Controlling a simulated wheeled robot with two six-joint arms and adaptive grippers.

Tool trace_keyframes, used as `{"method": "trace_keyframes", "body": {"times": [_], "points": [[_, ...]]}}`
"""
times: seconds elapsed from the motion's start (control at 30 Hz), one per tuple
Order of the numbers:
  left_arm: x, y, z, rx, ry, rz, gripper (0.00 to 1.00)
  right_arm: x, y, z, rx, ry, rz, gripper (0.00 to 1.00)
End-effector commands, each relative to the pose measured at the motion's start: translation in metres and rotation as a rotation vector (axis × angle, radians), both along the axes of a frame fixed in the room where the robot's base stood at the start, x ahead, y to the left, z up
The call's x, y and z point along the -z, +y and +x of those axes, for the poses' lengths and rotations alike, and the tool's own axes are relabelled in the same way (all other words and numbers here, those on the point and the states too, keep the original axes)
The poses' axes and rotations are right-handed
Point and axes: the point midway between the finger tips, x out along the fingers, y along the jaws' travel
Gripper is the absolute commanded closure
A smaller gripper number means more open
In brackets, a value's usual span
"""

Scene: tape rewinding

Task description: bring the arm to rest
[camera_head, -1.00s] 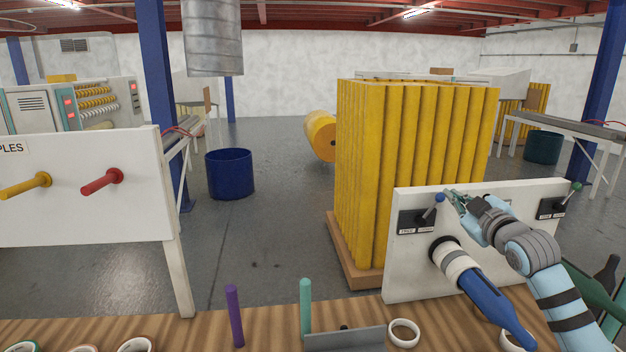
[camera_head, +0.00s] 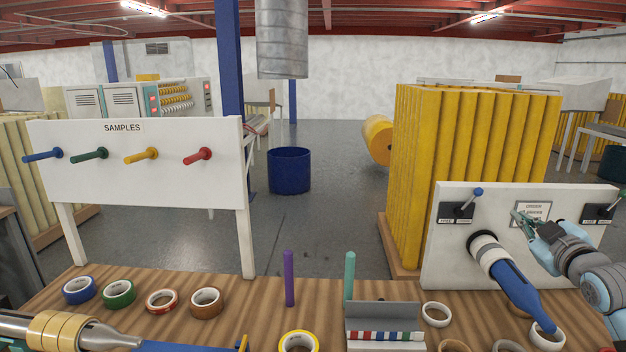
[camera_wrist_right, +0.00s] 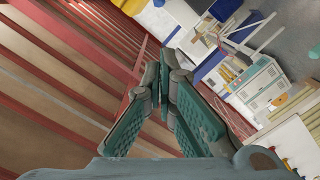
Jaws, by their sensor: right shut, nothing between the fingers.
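My right gripper (camera_head: 517,214) is in front of the white machine panel (camera_head: 450,240), between its two levers. Its fingers are shut and empty, and in the right wrist view (camera_wrist_right: 165,65) they meet at the tips. The blue-knobbed lever (camera_head: 478,192) is left of the gripper, with a visible gap. The green-knobbed lever (camera_head: 621,195) is at the right edge. My right arm (camera_head: 590,275) comes in from the right. My left gripper is not in view.
A blue spindle (camera_head: 515,285) juts from the panel below the gripper. The wooden table (camera_head: 230,325) holds several tape rolls, a purple peg (camera_head: 289,278) and a teal peg (camera_head: 349,275). A white samples board (camera_head: 130,175) with colored pegs stands at left.

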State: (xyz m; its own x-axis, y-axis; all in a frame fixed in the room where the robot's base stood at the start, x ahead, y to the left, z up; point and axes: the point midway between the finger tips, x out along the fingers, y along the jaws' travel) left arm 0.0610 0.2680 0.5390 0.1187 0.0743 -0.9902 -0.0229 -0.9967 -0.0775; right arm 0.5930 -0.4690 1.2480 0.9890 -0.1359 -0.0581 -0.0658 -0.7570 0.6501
Motion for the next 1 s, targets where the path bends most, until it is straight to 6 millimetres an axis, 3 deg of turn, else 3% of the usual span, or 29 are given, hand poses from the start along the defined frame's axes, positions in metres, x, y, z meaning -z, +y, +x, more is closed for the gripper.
{"method": "trace_keyframes", "body": {"times": [0.37, 0.47, 0.63, 0.77, 0.9, 1.0], "points": [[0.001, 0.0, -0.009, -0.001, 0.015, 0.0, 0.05, 0.071, 0.03, -0.012, -0.018, 0.132, 0.037, 1.0], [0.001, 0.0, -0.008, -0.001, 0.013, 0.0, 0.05, 0.101, 0.046, -0.019, -0.028, 0.189, 0.058, 1.0], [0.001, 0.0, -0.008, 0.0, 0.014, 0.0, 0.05, 0.173, 0.085, -0.045, -0.042, 0.331, 0.11, 1.0], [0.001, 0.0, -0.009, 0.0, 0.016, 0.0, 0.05, 0.24, 0.122, -0.087, -0.036, 0.477, 0.174, 1.0], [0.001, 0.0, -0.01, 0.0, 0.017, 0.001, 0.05, 0.31, 0.163, -0.158, 0.006, 0.659, 0.268, 1.0], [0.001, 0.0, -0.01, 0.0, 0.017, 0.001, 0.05, 0.343, 0.184, -0.212, 0.059, 0.771, 0.336, 1.0]]}}
